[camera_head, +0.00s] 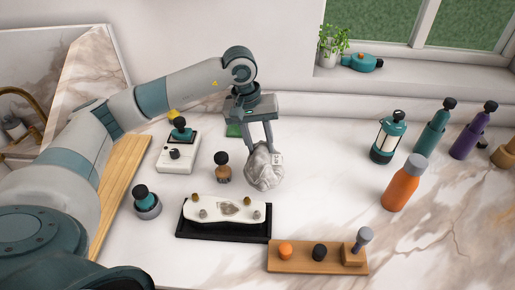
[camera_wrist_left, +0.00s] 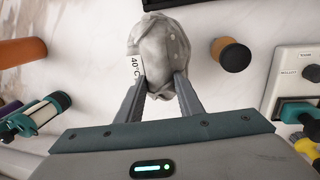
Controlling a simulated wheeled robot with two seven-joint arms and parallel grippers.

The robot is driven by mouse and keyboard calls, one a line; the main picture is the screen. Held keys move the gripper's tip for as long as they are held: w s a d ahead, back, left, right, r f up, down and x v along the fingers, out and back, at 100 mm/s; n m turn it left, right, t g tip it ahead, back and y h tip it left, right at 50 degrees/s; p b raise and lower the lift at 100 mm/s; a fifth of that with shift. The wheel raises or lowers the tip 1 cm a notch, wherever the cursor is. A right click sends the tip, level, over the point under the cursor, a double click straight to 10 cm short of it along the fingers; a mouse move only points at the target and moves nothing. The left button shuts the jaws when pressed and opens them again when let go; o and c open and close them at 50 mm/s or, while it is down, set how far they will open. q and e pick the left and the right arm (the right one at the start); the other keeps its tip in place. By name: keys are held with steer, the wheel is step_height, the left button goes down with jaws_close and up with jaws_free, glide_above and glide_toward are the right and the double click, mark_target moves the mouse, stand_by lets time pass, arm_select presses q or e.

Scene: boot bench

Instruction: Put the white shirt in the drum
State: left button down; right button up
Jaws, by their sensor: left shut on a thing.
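The white shirt (camera_head: 263,172) is a crumpled, greyish-white bundle with a small tag. My left gripper (camera_head: 262,146) is shut on it, with the fingers pointing down over the counter. In the left wrist view the shirt (camera_wrist_left: 160,50) sits between the tips of the left gripper (camera_wrist_left: 160,82), and its tag reads 40°C. I cannot tell whether the shirt touches the counter. No drum can be made out in either view. My right gripper is not in view.
A black tray with a white panel (camera_head: 225,209) lies in front of the shirt. A wooden board with knobs (camera_head: 300,257) is nearer. A white control box (camera_head: 178,155) and small brown-black knob (camera_head: 222,172) stand left. Bottles, including an orange one (camera_head: 402,188), and a lantern (camera_head: 388,140) stand right.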

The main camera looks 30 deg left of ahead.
arm_select(q)
steer(key=shift+w+a+f, duration=0.1)
steer(key=shift+a+f, duration=0.15)
steer(key=shift+a, duration=0.15)
steer(key=shift+f+p, duration=0.3)
steer(key=shift+p, duration=0.05)
step_height(320, 180, down, 3)
steer(key=shift+r+p, duration=0.1)
steer(key=shift+p, duration=0.8)
steer(key=shift+f, duration=0.3)
steer(key=shift+f, duration=0.1)
